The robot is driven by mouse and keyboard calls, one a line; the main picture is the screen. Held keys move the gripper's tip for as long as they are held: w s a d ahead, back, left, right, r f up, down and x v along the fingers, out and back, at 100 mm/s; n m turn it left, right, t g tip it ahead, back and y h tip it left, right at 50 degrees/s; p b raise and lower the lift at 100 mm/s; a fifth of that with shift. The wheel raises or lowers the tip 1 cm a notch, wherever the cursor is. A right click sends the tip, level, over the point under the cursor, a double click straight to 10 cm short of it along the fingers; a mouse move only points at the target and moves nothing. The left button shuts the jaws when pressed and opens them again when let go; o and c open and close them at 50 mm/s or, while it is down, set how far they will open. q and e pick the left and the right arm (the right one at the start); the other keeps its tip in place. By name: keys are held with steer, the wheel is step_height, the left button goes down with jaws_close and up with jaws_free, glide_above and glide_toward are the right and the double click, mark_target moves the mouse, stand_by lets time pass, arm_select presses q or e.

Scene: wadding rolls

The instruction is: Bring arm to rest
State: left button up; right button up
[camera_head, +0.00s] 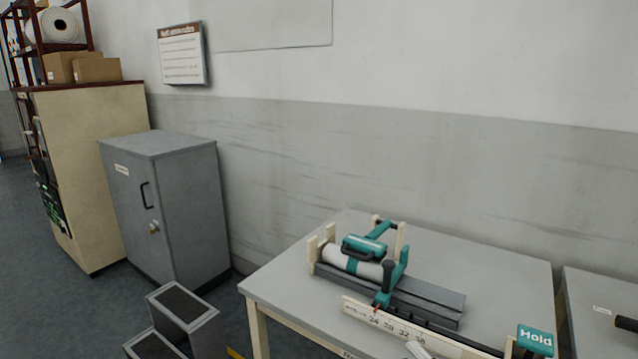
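Neither of my grippers nor my arms can be made out in the head view. A white roll (342,261) lies in a cradle with pale upright posts (313,248) on the grey table (290,275). A teal and black handled device (367,243) sits over the roll. A teal lever with a black grip (389,277) stands beside it, next to a dark grey grooved bed (430,297).
A numbered ruler strip (400,325) and a teal "Hold" sign (536,340) are at the table's front. A second table (590,290) stands right. A grey cabinet (180,200), step stool (185,305) and shelf unit (95,160) are left. The table's back right is clear.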

steer(key=s+f+m+g+h+p, duration=0.1)
steer(key=s+f+m+g+h, duration=0.4)
steer(key=s+f+m, duration=1.1)
steer(key=s+d+f+g, duration=0.1)
steer(key=s+f, duration=0.4)
steer(key=f, duration=0.2)
steer(key=shift+s, duration=0.2)
steer(key=shift+a, duration=0.1)
